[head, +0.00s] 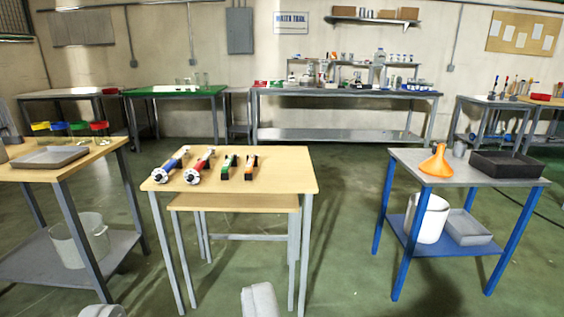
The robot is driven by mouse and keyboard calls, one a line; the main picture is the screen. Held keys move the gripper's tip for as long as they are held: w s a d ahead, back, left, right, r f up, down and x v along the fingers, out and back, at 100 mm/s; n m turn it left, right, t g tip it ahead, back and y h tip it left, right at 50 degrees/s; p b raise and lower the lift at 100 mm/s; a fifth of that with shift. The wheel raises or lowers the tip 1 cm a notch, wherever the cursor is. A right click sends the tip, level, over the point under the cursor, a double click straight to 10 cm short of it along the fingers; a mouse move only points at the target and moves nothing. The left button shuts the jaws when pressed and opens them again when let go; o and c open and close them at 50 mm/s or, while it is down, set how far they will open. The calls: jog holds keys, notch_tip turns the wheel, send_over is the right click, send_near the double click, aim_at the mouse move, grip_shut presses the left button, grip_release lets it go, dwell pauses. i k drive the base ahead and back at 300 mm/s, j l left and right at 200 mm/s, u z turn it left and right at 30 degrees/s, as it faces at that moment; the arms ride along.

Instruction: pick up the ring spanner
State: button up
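Several tools lie side by side on the small wooden-topped table (290,172) in the middle. A blue-handled tool (173,165) and a red-handled tool (199,165) each have a round metal end toward me. To their right lie a shorter green and black tool (227,165) and an orange and black tool (251,166). At this distance I cannot tell which of them is the ring spanner. My gripper cannot be made out in the head view, and nothing is seen touching the tools.
A blue-framed table (459,173) at right holds an orange funnel (440,162) and a black tray (509,164). A table (68,172) at left holds a grey tray (50,157) and colour-topped jars. Pale objects (260,299) show at the bottom edge. Green floor between the tables is open.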

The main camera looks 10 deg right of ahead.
aim_at(228, 163)
jog(key=i+j+z, duration=0.1)
jog(key=i, duration=0.4)
jog(key=i+j+z, duration=0.1)
jog(key=i+j, duration=0.25)
jog(key=i, duration=0.2)
jog(key=i+j+z, duration=0.1)
jog(key=i+j, duration=0.2)
jog(key=i, duration=0.2)
jog(key=i+j+z, duration=0.1)
jog(key=i+j, duration=0.2)
jog(key=i, duration=0.15)
